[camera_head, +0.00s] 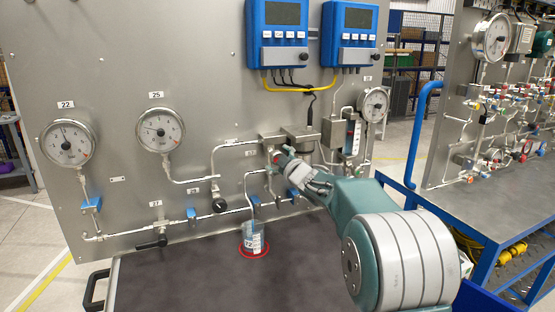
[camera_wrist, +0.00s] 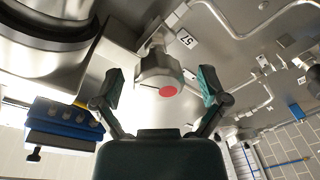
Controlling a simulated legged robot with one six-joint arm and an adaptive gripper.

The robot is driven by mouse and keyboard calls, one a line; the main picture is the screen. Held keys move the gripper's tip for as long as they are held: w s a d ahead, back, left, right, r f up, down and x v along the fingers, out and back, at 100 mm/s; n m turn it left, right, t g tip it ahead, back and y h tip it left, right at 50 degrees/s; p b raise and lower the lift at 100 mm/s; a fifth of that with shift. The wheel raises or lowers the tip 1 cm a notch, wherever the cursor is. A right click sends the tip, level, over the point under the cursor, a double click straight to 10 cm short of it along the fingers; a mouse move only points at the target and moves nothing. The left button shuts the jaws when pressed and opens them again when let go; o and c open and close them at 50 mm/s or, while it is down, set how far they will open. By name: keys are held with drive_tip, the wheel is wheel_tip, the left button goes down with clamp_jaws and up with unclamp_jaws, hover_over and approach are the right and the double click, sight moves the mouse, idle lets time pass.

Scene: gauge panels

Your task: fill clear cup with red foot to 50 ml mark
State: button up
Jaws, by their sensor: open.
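The clear cup (camera_head: 252,238) stands upright on the dark bench top on its red foot (camera_head: 255,253). A thin bent pipe (camera_head: 248,190) comes down from the panel into or just above the cup; the fill level is too small to read. My gripper (camera_head: 278,158) is up at the panel, above and right of the cup. In the wrist view my gripper (camera_wrist: 162,88) has its two fingers apart, one on each side of a round metal knob (camera_wrist: 158,72) with a red dot on its end. I cannot tell whether the fingers touch the knob.
Gauges (camera_head: 68,143) (camera_head: 160,129) and blue display boxes (camera_head: 277,33) are on the panel. Black valve handles (camera_head: 219,205) and blue ones (camera_head: 192,213) sit along the lower pipes. The dark bench top (camera_head: 180,285) is clear left of the cup. A second panel stands at right.

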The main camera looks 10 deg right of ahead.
drive_tip(key=c, duration=1.1)
drive_tip(key=shift+m, duration=1.8)
drive_tip(key=shift+c, duration=0.2)
drive_tip(key=o, duration=1.1)
drive_tip(key=shift+o, duration=0.2)
drive_tip(key=v, duration=1.1)
drive_tip(key=shift+s+f, duration=0.25)
drive_tip(key=shift+s, duration=0.15)
